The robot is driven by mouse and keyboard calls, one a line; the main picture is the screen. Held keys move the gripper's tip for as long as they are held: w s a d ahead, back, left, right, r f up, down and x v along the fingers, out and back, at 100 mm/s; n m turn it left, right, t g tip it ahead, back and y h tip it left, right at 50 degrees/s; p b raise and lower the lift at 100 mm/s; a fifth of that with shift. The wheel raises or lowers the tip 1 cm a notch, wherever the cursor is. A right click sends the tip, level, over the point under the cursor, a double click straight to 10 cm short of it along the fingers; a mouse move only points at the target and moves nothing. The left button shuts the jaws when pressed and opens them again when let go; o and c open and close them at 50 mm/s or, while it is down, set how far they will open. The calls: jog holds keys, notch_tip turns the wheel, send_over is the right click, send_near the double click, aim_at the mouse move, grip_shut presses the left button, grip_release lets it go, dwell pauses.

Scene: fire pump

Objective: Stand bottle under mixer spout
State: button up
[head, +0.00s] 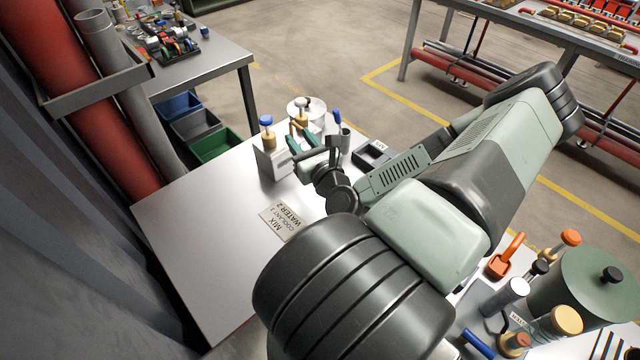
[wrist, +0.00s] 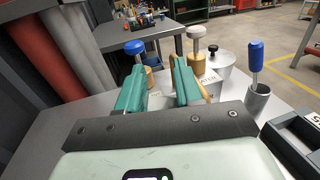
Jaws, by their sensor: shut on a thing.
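The mixer (head: 272,162) is a pale box at the far side of the steel table, with a blue-topped tap (head: 267,134) and a white-topped tap (head: 301,106). Both taps also show in the wrist view, the blue one (wrist: 134,47) at left and the white one (wrist: 197,32) at right. My gripper (head: 297,144) is close beside the mixer. Its green fingers (wrist: 158,88) stand a little apart in the wrist view, on a thing between them. I take it for the bottle, but its outline is mostly hidden. I cannot tell how it stands under the spout.
A sign (head: 281,218) about mixing coolant and water lies on the clear left part of the table. A grey cup with a blue-handled tool (wrist: 257,95) and a dark tray (wrist: 292,140) stand to the right. A green drum (head: 580,285) and several small items are at lower right.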

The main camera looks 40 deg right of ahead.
jog(key=s+f, duration=0.4)
jog(key=f, duration=0.1)
jog(key=shift+s+f, duration=0.25)
jog(key=shift+d+f+m+h, duration=0.25)
jog(key=shift+f+m+h, duration=0.05)
jog(key=shift+m+h, duration=0.1)
jog(key=shift+w+d+f+m+g+h, duration=0.3)
jog(key=shift+w+d+h, duration=0.2)
jog(key=shift+w+d, duration=0.2)
jog(key=shift+w+d+f+m+g+h, duration=0.15)
jog(key=shift+w+d+f+m+h, duration=0.3)
jog(key=shift+w+d, duration=0.3)
jog(key=shift+w+d+f+m+g+h, duration=0.25)
jog(key=shift+w+d+h, duration=0.3)
jog(key=shift+w+d, duration=0.15)
jog(key=shift+f, duration=0.1)
jog(key=o, duration=1)
